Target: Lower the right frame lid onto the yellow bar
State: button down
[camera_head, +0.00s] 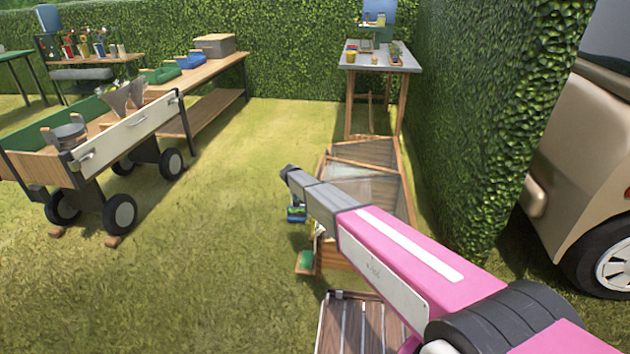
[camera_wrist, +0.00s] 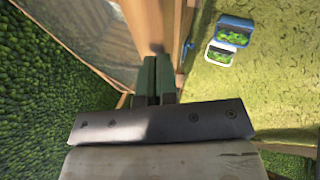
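The wood-framed lid with a clear pane (camera_head: 372,190) is in the middle of the head view, below the grey table. Its wooden edge (camera_wrist: 148,22) and pane (camera_wrist: 85,28) fill the upper left of the wrist view. My gripper (camera_wrist: 158,62) shows two dark green fingers close together, with only a thin gap between them. Their tips are at or just before the wooden edge; I cannot tell whether they touch it. I see nothing clearly held between them. In the head view my pink arm hides the gripper and part of the frame. I cannot clearly make out the yellow bar.
Blue and white seedling trays (camera_wrist: 233,35) are on the grass side of the frame. A hedge (camera_head: 480,110) stands close on the right, with a vehicle (camera_head: 590,175) beyond it. A wheeled cart (camera_head: 125,135) stands at left. A slatted wooden piece (camera_head: 345,325) lies nearer. Open grass (camera_head: 215,260) is at left.

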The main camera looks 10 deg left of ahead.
notch_tip(320, 180, down, 9)
jog(key=a+h, duration=0.1)
jog(key=shift+a+h, duration=0.25)
jog(key=shift+h, duration=0.15)
jog(key=shift+r, duration=0.2)
jog(key=w+d+r+v, duration=0.1)
jog(key=v, duration=1.2)
jog(key=s+d+r+g+y, duration=0.15)
jog(key=s+d, duration=0.25)
jog(key=d, duration=0.5)
jog(key=s+d+r, duration=0.2)
jog(key=s+d, duration=0.3)
jog(key=d, duration=0.4)
jog(key=s+d+r+g+y, duration=0.1)
jog(key=s+d, duration=0.3)
jog(key=d, duration=0.6)
jog(key=s+d+r+m+y, duration=0.1)
jog(key=s+d+r+y, duration=0.1)
jog(key=s+d, duration=0.6)
jog(key=s+d+r+m+g+y, duration=0.1)
jog(key=s+d+r, duration=0.3)
jog(key=s+d, duration=0.5)
jog(key=s+y, duration=0.1)
jog(key=s, duration=0.1)
jog(key=shift+s+d, duration=0.2)
jog(key=shift+s, duration=0.2)
